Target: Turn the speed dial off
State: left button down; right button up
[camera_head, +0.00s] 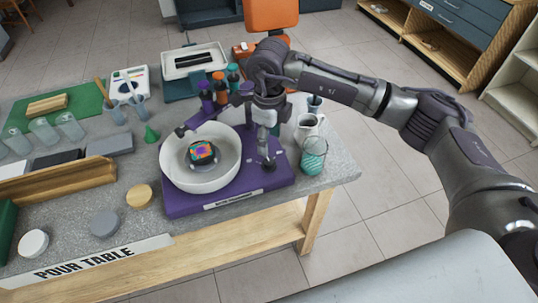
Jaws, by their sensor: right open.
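A purple base (228,205) with a label on its front edge stands on the grey table, near its right end. A white bowl (232,180) sits on the base, with a small multicoloured object (201,151) in its middle. My right gripper (225,148) reaches in from the right, over the base and bowl. Its fingers are spread wide, one toward the bowl's far left rim, the other down toward the base right of the bowl. I cannot make out the speed dial clearly; the gripper covers part of the base's right side. My left gripper is not in view.
Right of the base stand a white jug (309,130) and a teal patterned cup (314,157), close to the gripper. Colourful bottles (218,84) stand behind the bowl. Round discs (139,195) and a wooden trough (62,182) lie left. Open floor lies right of the table.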

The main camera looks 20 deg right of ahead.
aim_at(269, 161)
notch_tip(269, 161, down, 8)
jog(key=shift+f+p, duration=0.1)
jog(key=shift+p, duration=0.6)
grip_shut()
jog(key=shift+f+n+b, duration=0.1)
jog(key=shift+n+b, duration=0.4)
jog(key=shift+b, duration=0.3)
jog(key=n+b, duration=0.4)
jog(key=b, duration=0.1)
jog(key=shift+f+n+b, duration=0.1)
jog(key=shift+n+b, duration=0.2)
jog(key=shift+b, duration=0.1)
jog(key=shift+n+b, duration=1)
jog(key=shift+b, duration=0.1)
jog(key=shift+r+n+b, duration=0.25)
jog(key=shift+n+b, duration=0.45)
